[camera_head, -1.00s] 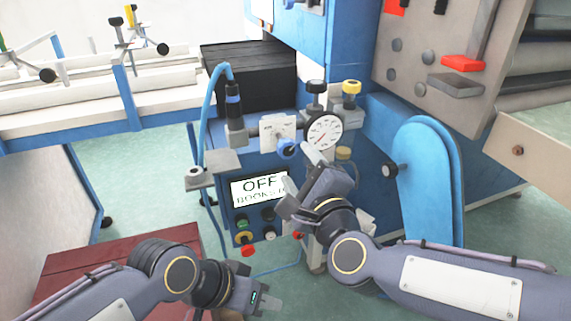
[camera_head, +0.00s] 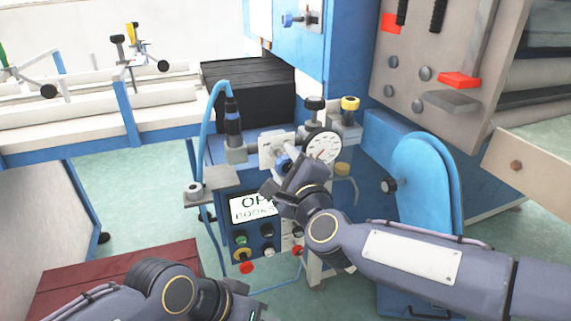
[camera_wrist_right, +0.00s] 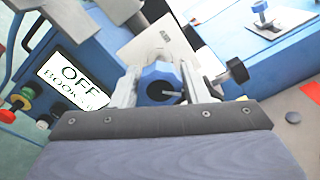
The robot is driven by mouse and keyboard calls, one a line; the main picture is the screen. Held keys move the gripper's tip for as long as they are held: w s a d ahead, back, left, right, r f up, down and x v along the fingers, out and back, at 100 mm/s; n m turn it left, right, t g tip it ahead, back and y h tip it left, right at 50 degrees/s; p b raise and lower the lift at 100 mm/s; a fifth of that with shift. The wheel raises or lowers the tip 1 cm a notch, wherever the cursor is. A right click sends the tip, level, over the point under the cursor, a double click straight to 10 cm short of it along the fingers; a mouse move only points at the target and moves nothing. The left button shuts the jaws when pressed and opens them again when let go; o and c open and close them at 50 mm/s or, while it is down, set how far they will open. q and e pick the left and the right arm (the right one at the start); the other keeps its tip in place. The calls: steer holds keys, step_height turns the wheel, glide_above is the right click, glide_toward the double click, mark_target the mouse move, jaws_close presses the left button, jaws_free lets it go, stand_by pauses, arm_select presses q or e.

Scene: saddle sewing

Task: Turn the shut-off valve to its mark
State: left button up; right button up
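The shut-off valve has a blue round knob, seen end-on in the right wrist view (camera_wrist_right: 158,84), in front of a pale plate (camera_wrist_right: 158,45). My right gripper (camera_wrist_right: 162,80) is open, with one finger on each side of the knob. I cannot tell whether the fingers touch it. In the head view the right gripper (camera_head: 280,180) is at the valve and hides most of the knob. The valve's mark cannot be made out. My left gripper (camera_head: 248,311) is mostly cut off at the bottom edge, so its fingers do not show.
A round gauge (camera_head: 322,146) sits right of the valve. Below is a display, reading OFF in the wrist view (camera_wrist_right: 72,78), with several buttons (camera_head: 253,252) under it. A blue hose (camera_head: 212,110) rises at the left. A blue rounded guard (camera_head: 425,185) stands at the right.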

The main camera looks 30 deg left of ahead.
steer(key=c, duration=0.5)
steer(key=shift+c, duration=0.2)
steer(key=n, duration=0.3)
steer(key=shift+n, duration=0.4)
steer(key=n, duration=0.3)
steer(key=shift+n+p, duration=0.35)
steer(key=shift+n, duration=0.05)
steer(key=n, duration=0.5)
steer(key=shift+p, duration=0.4)
steer(key=n, duration=0.5)
steer(key=shift+p, duration=0.3)
steer(key=shift+f+n, duration=0.1)
steer(key=shift+n, duration=0.2)
